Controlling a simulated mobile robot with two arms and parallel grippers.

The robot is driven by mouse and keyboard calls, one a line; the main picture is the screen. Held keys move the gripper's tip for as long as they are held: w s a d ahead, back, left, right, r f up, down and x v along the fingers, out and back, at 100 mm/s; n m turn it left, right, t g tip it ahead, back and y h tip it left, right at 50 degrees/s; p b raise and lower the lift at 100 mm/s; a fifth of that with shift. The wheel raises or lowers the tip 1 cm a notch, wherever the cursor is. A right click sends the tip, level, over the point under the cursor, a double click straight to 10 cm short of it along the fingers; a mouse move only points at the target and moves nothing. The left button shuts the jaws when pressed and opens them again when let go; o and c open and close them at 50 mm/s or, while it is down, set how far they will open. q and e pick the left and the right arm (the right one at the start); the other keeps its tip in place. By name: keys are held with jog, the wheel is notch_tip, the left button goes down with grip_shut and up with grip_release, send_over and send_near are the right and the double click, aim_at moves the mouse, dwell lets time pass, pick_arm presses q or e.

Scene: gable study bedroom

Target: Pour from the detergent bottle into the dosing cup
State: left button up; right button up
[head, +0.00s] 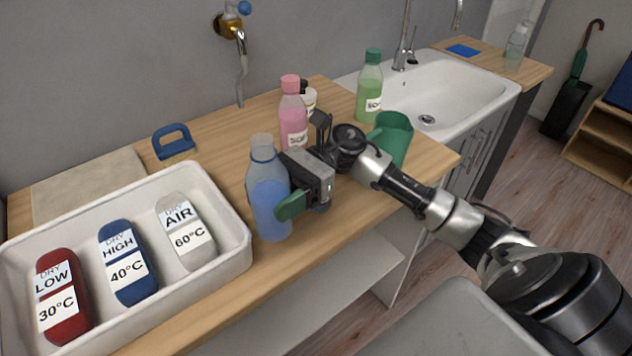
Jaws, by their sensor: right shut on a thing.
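A clear bottle with blue liquid and no cap (264,203), which seems to be the detergent bottle, is near the worktop's front edge, right of the white tray. It is about upright; I cannot tell whether its base touches the wood. My right gripper (282,190) is shut on its side, with one green fingertip showing in front. A green cup with a handle (394,143), likely the dosing cup, stands farther right on the worktop, behind my right arm, which hides part of it. Its inside is not clearly visible. My left gripper is not in view.
The white tray (238,237) at left holds red, blue and grey labelled pieces. Pink (292,112) and green (369,88) soap bottles stand behind, with a smaller bottle partly hidden. A blue handled thing (174,142) lies near the wall. A white sink (460,85) is right.

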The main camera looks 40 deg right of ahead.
aim_at(269, 171)
jog(key=shift+r+p, duration=0.75)
jog(key=shift+r, duration=1.8)
